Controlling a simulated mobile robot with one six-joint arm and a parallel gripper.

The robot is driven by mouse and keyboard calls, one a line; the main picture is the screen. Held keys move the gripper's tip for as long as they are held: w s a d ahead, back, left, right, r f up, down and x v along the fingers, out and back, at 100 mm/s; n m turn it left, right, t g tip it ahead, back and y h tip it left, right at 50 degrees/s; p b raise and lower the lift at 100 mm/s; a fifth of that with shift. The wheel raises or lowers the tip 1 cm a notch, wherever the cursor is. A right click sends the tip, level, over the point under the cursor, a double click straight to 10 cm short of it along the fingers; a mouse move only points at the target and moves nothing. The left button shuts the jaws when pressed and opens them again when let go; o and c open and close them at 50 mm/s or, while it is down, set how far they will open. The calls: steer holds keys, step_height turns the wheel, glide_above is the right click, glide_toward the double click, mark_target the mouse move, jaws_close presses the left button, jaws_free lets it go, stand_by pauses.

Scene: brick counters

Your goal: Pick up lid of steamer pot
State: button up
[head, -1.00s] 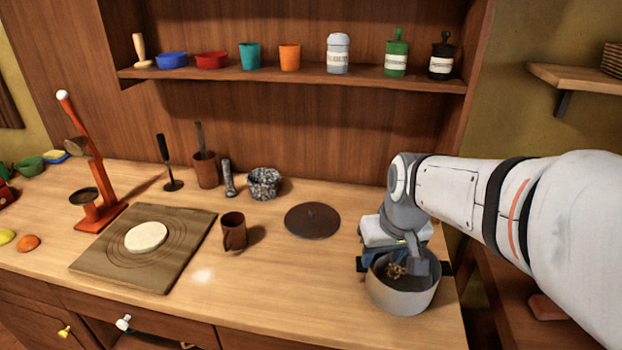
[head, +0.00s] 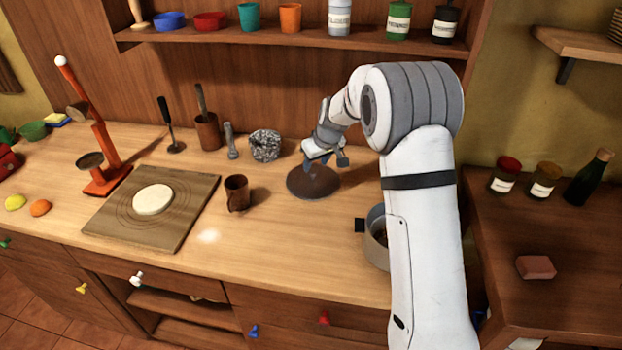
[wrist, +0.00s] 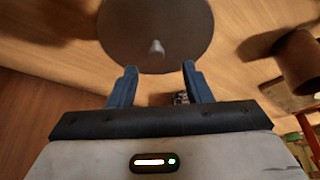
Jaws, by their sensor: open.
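The lid (head: 314,183) is a flat, dark brown disc lying on the wooden counter, right of the brown mug. In the wrist view the lid (wrist: 150,35) lies ahead of the fingers, with a small pale knob at its middle. My gripper (head: 318,166) is above the lid in the head view. In the wrist view my gripper (wrist: 158,75) has its two blue fingers wide apart, with nothing between them; the knob appears beyond the fingertips, roughly centred. The grey steamer pot (head: 376,240) stands on the counter at the right, mostly hidden behind my arm.
A brown mug (head: 237,192) stands left of the lid, and a speckled mortar (head: 265,145) stands behind it. A wooden board (head: 120,220) with pale dough (head: 153,199) lies further left. The counter in front of the lid is clear.

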mark_target(313, 172)
steer(key=p+x, duration=0.1)
steer(key=x, duration=0.4)
steer(key=shift+w+d+f+p, duration=0.15)
steer(key=shift+w+f+p, duration=0.15)
steer(key=shift+f+p, duration=0.1)
steer(key=shift+c, duration=0.2)
steer(key=shift+r, duration=0.1)
jaws_close()
